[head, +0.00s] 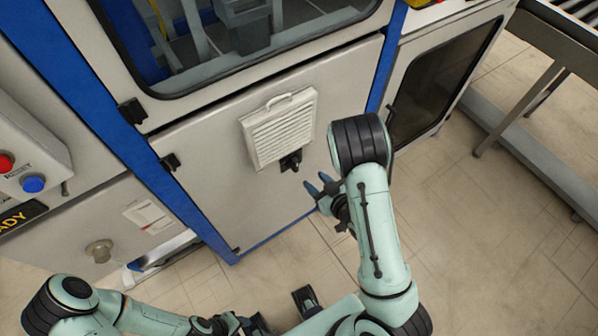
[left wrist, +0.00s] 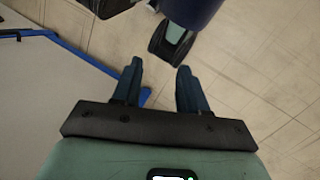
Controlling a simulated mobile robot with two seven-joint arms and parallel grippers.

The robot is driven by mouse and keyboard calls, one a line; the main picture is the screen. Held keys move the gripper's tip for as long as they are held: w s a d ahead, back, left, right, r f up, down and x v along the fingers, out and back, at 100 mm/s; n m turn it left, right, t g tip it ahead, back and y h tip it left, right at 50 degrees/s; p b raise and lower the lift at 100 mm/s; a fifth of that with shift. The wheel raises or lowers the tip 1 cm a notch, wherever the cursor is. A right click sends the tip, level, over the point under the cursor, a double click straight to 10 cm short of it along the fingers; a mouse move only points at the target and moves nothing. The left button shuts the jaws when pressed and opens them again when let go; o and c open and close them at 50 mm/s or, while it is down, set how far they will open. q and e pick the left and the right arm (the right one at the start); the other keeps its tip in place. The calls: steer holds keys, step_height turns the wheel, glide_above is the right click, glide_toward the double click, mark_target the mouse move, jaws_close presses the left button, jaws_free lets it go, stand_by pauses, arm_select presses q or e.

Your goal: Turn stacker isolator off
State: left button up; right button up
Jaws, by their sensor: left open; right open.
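A small black rotary-looking handle (head: 290,161) sits on the light grey cabinet panel, just under a louvred vent. It may be the isolator; I cannot read a label or its position. A round metallic knob (head: 98,250) is on the lower left cabinet. My right gripper (head: 318,184) is open and empty, with its blue fingertips just below and right of the black handle, apart from it. My left gripper (left wrist: 160,75) is open and empty in the left wrist view, pointing over the floor. In the head view it is low at the bottom edge, hardly distinguishable.
The vent cover (head: 279,128) stands out from the panel. A blue frame post (head: 165,180) runs left of it. A control box with a red button (head: 6,162) and a blue button (head: 34,184) is at the left. A conveyor (head: 545,60) stands at the right. Tiled floor lies between.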

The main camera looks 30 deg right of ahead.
mark_target(297, 165)
steer(key=b+x, duration=1)
steer(key=shift+w+f, duration=0.2)
arm_select(q)
step_height(297, 165, down, 10)
steer(key=shift+w+t, duration=0.4)
steer(key=shift+w, duration=0.05)
steer(key=shift+r, duration=0.1)
arm_select(e)
jaws_close()
